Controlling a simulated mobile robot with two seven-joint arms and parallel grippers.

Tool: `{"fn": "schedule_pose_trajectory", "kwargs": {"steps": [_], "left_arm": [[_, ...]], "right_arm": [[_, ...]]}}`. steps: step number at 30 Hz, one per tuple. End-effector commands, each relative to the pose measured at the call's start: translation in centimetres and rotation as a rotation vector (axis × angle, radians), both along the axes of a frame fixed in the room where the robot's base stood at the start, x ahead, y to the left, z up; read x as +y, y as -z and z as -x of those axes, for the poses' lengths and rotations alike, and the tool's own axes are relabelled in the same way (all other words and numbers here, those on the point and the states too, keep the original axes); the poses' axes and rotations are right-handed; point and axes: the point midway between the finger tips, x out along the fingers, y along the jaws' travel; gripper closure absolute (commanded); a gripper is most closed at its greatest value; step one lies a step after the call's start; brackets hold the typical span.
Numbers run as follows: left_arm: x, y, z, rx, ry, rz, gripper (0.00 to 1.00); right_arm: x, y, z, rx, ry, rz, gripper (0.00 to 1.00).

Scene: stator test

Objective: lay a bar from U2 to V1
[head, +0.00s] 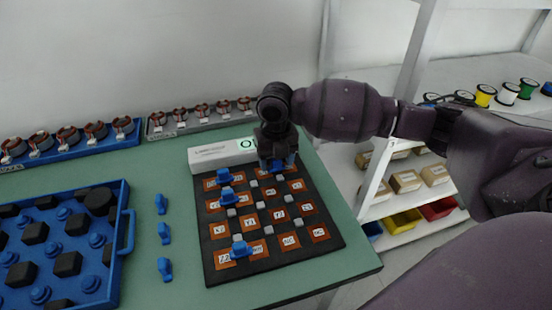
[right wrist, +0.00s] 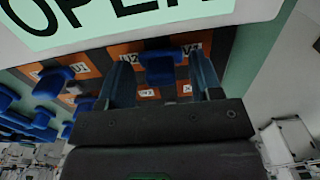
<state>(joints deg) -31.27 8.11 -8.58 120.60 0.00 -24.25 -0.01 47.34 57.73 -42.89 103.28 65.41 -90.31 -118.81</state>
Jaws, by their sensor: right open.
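The black terminal board (head: 215,262) with orange labelled pads lies on the green table. In the right wrist view a blue bar (right wrist: 160,66) sits on the board between the labels U2 (right wrist: 128,57) and V1 (right wrist: 190,49). My right gripper (head: 278,163) is over the board's far edge; its fingers stand open on either side of that bar (right wrist: 163,82). Another blue bar (head: 226,178) sits beside it at the far left, near U1 in the wrist view. A further blue bar (head: 241,248) sits at the near left. My left gripper is out of view.
A meter reading OPEN (head: 215,154) stands behind the board. A blue tray (head: 124,215) of black and blue parts is at left. Racks of copper-wound stators (head: 68,137) line the back.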

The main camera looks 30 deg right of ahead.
Motion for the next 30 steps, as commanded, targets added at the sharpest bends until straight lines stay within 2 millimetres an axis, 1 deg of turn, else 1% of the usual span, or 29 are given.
{"fn": "schedule_pose_trajectory", "kwargs": {"steps": [2, 5, 8, 12, 15, 18, 21, 25, 30], "left_arm": [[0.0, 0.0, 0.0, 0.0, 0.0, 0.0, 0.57], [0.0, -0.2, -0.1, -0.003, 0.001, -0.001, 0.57], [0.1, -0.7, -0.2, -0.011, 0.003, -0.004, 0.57], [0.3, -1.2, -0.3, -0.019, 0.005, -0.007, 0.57], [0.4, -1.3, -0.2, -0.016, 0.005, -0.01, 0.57], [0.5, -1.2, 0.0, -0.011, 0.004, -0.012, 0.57], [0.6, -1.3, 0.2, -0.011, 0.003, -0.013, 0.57], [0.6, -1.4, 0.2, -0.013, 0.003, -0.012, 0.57], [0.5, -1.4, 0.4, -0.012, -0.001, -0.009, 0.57]], "right_arm": [[0.0, 0.0, 0.0, 0.0, 0.0, 0.0, 0.41], [0.0, -0.9, 0.0, -0.003, 0.0, 0.0, 0.41], [0.0, -2.4, -0.1, -0.006, 0.0, 0.0, 0.41], [0.0, -5.2, -0.1, -0.009, 0.0, 0.0, 0.41], [0.0, -7.0, -0.1, -0.007, 0.0, 0.001, 0.41], [0.0, -8.5, -0.1, -0.006, -0.001, 0.0, 0.41], [0.0, -9.7, 0.0, -0.004, -0.001, 0.0, 0.41], [0.0, -10.6, 0.0, -0.002, 0.0, 0.0, 0.41], [0.0, -10.8, 0.0, 0.0, 0.0, 0.0, 0.41]]}}
